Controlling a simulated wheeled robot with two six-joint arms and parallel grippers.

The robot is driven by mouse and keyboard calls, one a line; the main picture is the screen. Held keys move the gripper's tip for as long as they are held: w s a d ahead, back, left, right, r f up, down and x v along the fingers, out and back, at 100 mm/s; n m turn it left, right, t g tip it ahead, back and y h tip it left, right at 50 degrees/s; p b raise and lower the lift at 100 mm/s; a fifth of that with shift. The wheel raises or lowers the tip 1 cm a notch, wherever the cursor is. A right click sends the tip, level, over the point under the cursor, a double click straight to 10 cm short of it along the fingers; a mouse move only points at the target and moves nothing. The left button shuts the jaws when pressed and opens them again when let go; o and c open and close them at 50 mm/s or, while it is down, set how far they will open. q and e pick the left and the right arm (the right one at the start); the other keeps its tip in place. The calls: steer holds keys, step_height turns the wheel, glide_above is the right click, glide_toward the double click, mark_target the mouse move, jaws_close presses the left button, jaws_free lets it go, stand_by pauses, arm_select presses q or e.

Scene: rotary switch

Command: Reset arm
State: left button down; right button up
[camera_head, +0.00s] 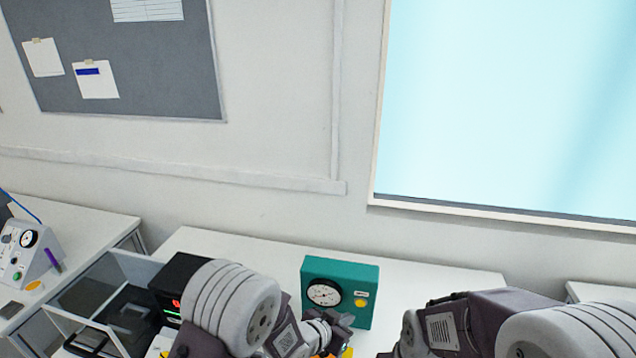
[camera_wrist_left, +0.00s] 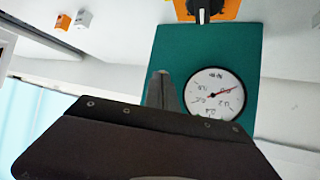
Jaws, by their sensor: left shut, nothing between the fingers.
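A teal box (camera_head: 362,278) with a round white dial gauge (camera_head: 324,293) stands on the white table, and its gauge also shows in the left wrist view (camera_wrist_left: 215,94). An orange panel with a black rotary knob (camera_wrist_left: 203,10) is at the top edge of the left wrist view. In the head view only bits of orange and yellow show at the bottom edge, mostly hidden by my left arm. My left gripper (camera_head: 342,322) is shut and empty, in front of the teal box. My right arm comes in at lower right; its gripper is not in view.
A black box (camera_head: 176,284) with a red display stands left of my left arm. A clear-sided bin (camera_head: 118,300) is further left. A second table (camera_head: 95,224) holds a grey gauge unit (camera_head: 24,252). The white table right of the teal box (camera_head: 440,275) looks clear.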

arm_select(q)
steer(key=shift+n+t, duration=0.6)
steer(key=shift+t, duration=0.3)
steer(key=w+a+r, duration=0.2)
steer(key=a+r, duration=0.1)
steer(key=w+a+r, duration=0.1)
steer(key=w+r, duration=0.1)
steer(key=shift+a+r, duration=0.15)
steer(key=shift+r, duration=0.05)
steer(key=s+a+r+n+y, duration=0.2)
steer(key=a+n+y, duration=0.1)
steer(key=a, duration=0.7)
steer(key=s+a+r+n+y, duration=0.2)
steer(key=a+n+y, duration=0.1)
steer(key=a, duration=0.8)
steer(key=s+a+f+g, duration=0.1)
steer(key=s+f+g, duration=0.1)
steer(key=s, duration=0.4)
steer(key=s+a+f+n+g+y, duration=0.1)
steer(key=s+f+g, duration=0.1)
steer(key=s+g, duration=0.2)
steer(key=s+a+f+g, duration=0.1)
steer(key=s+f+g, duration=0.1)
steer(key=s, duration=0.6)
steer(key=shift+s+f+n+g, duration=0.3)
steer(key=shift+f+g, duration=0.05)
steer(key=shift+g, duration=0.05)
steer(key=shift+d, duration=0.1)
